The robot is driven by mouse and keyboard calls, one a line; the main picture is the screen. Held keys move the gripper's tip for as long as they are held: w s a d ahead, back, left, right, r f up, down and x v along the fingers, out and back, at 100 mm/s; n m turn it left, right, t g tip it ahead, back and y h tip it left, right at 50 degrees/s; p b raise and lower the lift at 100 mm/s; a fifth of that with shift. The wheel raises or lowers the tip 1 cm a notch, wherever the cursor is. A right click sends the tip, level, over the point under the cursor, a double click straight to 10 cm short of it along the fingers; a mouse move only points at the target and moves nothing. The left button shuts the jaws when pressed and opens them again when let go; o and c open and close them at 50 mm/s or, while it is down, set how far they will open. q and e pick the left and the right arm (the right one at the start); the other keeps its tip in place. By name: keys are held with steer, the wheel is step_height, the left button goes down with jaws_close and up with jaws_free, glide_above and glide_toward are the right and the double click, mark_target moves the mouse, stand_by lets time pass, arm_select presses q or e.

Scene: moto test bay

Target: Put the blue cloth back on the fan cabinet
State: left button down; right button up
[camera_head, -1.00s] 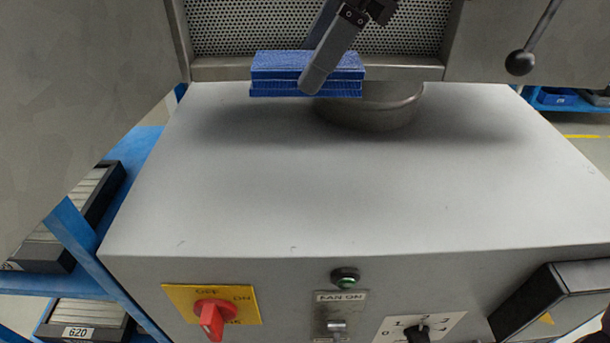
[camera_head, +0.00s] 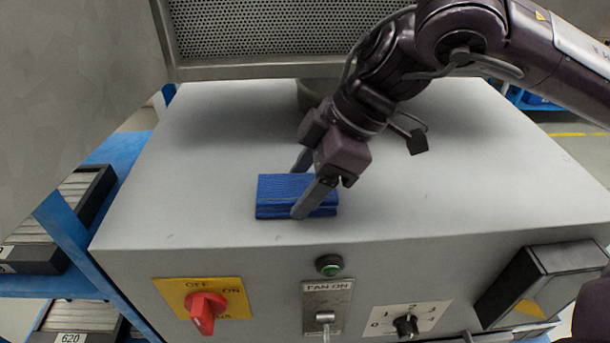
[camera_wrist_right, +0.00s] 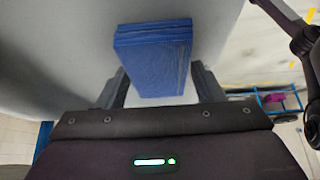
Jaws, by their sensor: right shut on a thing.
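The blue cloth (camera_head: 280,196), a folded rectangular stack, is at the front middle of the fan cabinet's grey top (camera_head: 200,150). My right gripper (camera_head: 302,190) comes from the upper right and is shut on the cloth, one finger on its near side and the other behind it. In the right wrist view the cloth (camera_wrist_right: 155,60) sits between the two fingers (camera_wrist_right: 155,88). I cannot tell for sure whether the cloth touches the top or is just above it. My left gripper is not in view.
A perforated metal panel (camera_head: 290,28) rises behind the cabinet top. A round metal piece (camera_head: 312,95) stands at the back, partly hidden by my arm. The front face has a red switch (camera_head: 205,308), a green button (camera_head: 329,265) and a dial (camera_head: 406,325). The top's left side is clear.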

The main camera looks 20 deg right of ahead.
steer(key=shift+f, duration=0.3)
steer(key=o, duration=0.9)
steer(key=shift+w, duration=0.1)
steer(key=shift+d+r+b, duration=0.25)
steer(key=shift+r+b, duration=0.15)
steer(key=b+v, duration=0.1)
steer(key=v, duration=0.3)
steer(key=shift+d+r, duration=0.1)
steer(key=shift+r, duration=0.25)
arm_select(q)
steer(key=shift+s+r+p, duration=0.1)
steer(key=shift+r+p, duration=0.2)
steer(key=shift+p, duration=0.8)
arm_select(e)
steer(key=v, duration=0.6)
steer(key=shift+d+r, duration=0.15)
steer(key=shift+r, duration=0.05)
